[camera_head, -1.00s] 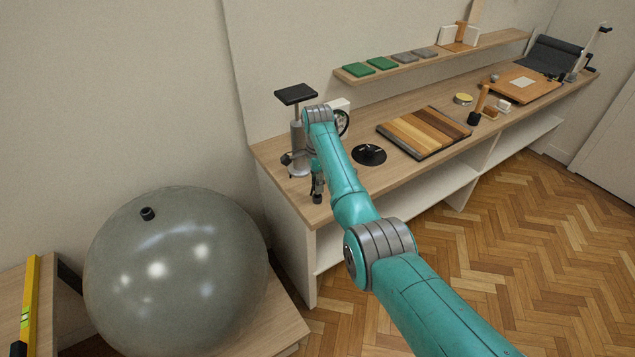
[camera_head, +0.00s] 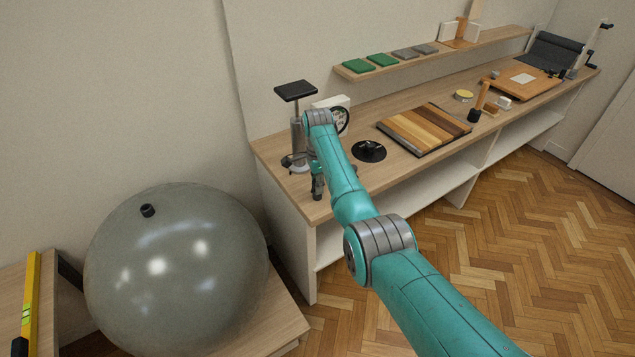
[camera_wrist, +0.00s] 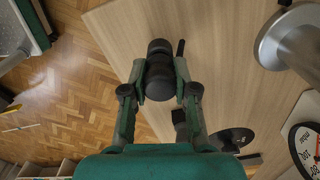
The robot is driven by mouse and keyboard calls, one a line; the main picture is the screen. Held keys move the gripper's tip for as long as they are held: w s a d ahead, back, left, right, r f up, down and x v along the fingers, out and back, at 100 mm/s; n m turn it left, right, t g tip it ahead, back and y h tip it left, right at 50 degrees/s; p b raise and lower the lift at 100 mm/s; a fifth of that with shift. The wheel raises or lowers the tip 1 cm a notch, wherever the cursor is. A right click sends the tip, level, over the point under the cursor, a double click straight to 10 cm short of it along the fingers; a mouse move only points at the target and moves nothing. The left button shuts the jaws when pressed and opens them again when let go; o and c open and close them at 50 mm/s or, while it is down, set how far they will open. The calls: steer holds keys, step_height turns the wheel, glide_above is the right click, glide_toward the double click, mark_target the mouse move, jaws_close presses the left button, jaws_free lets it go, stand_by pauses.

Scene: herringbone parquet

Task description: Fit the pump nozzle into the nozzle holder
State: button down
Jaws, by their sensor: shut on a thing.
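The pump nozzle, a black ribbed cylinder (camera_wrist: 159,75), is between the two green fingers of my gripper (camera_wrist: 160,88) in the wrist view. My gripper is shut on it, above the left end of the wooden bench. In the head view my gripper (camera_head: 317,188) is small and hangs near the bench's front left edge; the nozzle is hard to make out there. The floor pump (camera_head: 297,132) stands upright behind it, with a black handle on top; its round silver base shows in the wrist view (camera_wrist: 271,48). I cannot make out the nozzle holder for certain.
A large grey ball (camera_head: 178,270) with a black plug rests at lower left. A white-boxed dial (camera_head: 341,120), black disc (camera_head: 369,151) and striped wood board (camera_head: 424,131) stand right of the gripper. A shelf (camera_head: 430,54) runs along the wall.

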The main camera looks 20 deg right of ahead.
steer(key=shift+f, duration=0.55)
steer(key=c, duration=0.8)
jaws_free()
steer(key=shift+r, duration=0.1)
step_height(320, 180, up, 12)
steer(key=shift+f, duration=0.1)
